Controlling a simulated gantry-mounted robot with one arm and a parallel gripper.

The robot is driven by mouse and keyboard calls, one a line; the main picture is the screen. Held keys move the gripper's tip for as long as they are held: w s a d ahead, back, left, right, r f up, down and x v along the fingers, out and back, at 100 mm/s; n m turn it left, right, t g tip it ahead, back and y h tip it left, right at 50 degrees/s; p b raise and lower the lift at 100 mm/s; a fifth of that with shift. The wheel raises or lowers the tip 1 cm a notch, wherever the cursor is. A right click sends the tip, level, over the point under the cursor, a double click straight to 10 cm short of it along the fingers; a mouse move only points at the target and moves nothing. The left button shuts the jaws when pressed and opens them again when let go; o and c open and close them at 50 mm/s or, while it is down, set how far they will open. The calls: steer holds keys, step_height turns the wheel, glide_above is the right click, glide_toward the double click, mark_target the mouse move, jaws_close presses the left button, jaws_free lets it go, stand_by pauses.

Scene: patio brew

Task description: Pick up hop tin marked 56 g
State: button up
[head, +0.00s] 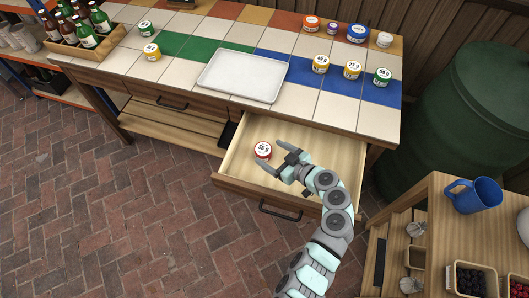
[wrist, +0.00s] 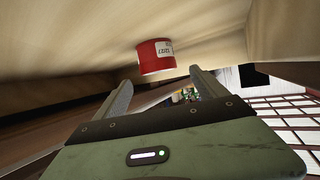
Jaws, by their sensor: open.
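The hop tin marked 56 g (head: 263,150) is a small red tin with a white lid label. It stands in the open drawer (head: 330,147), in the drawer's left half. In the wrist view the red tin (wrist: 156,57) shows beyond the fingertips, roughly between them, with part of a white label in sight. My gripper (head: 270,161) is open, with its fingers in the drawer space close to the tin. In the wrist view my gripper (wrist: 158,78) has nothing between its fingers. Whether a fingertip touches the tin, I cannot tell.
Above, the tiled counter (head: 215,114) holds a white tray (head: 242,76), several other tins, and a crate of bottles (head: 88,42) at the left. A side table with a blue mug (head: 475,196) stands at the right, near a green barrel (head: 455,105).

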mark_target(265, 150)
steer(key=shift+w+a+f, duration=0.6)
steer(key=shift+f, duration=0.1)
steer(key=shift+w+a, duration=0.2)
steer(key=shift+w, duration=0.15)
steer(key=shift+w+a+f, duration=0.2)
steer(key=shift+f, duration=0.05)
steer(key=b+x, duration=0.1)
steer(key=x, duration=0.3)
steer(key=shift+a, duration=0.1)
steer(key=shift+c, duration=0.4)
steer(key=c, duration=1.3)
steer(key=shift+c, duration=0.6)
steer(key=shift+r, duration=0.15)
